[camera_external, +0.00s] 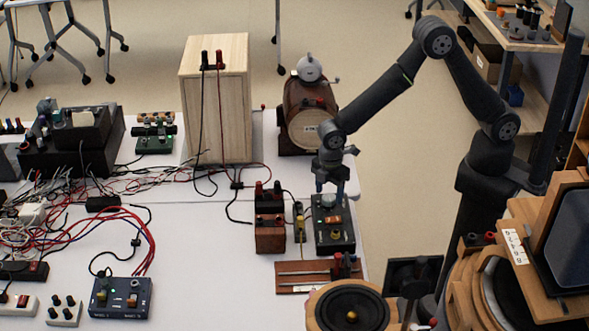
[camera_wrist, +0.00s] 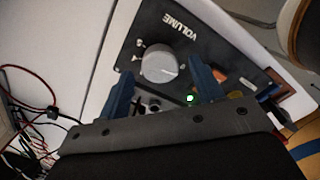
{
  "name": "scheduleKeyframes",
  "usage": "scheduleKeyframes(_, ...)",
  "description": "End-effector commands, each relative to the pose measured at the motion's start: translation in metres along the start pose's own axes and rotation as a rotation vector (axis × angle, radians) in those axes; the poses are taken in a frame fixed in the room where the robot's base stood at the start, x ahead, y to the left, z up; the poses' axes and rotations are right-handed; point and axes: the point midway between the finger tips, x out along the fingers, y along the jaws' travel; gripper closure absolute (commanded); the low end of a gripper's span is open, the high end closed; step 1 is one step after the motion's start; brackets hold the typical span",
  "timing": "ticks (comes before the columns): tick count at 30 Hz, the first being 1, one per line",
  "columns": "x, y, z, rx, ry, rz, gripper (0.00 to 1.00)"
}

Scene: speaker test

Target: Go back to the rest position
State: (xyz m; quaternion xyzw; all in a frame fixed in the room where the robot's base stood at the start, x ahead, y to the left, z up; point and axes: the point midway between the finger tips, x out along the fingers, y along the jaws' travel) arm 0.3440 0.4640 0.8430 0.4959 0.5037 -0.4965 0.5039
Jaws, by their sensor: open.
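My gripper (camera_external: 330,184) is at the end of my dark arm, pointing down just above a black box with a volume knob (camera_external: 333,241) near the right edge of the white table. In the wrist view my gripper (camera_wrist: 163,84) shows two blue fingers spread apart. The grey round volume knob (camera_wrist: 159,66) lies between the fingertips in that picture, with the word VOLUME above it and a lit green light below. I cannot tell whether the fingers touch the knob or the box. Nothing is clearly held.
A wooden box (camera_external: 215,100) and a brown barrel-shaped device (camera_external: 300,105) stand behind. Small brown boxes (camera_external: 270,238) sit left of the volume box. Tangled cables and a blue switch box (camera_external: 120,297) fill the left. Round speakers (camera_external: 348,308) stand in front near my base.

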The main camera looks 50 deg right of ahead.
Motion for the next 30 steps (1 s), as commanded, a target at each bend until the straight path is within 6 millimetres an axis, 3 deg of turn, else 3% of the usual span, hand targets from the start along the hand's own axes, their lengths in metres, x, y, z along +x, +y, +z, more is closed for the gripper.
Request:
scheduleKeyframes(24, -0.162, 0.000, 0.000, 0.000, 0.004, 0.003, 0.40)
scheduleKeyframes(30, -0.113, 0.000, 0.000, 0.000, -0.002, -0.002, 0.40)
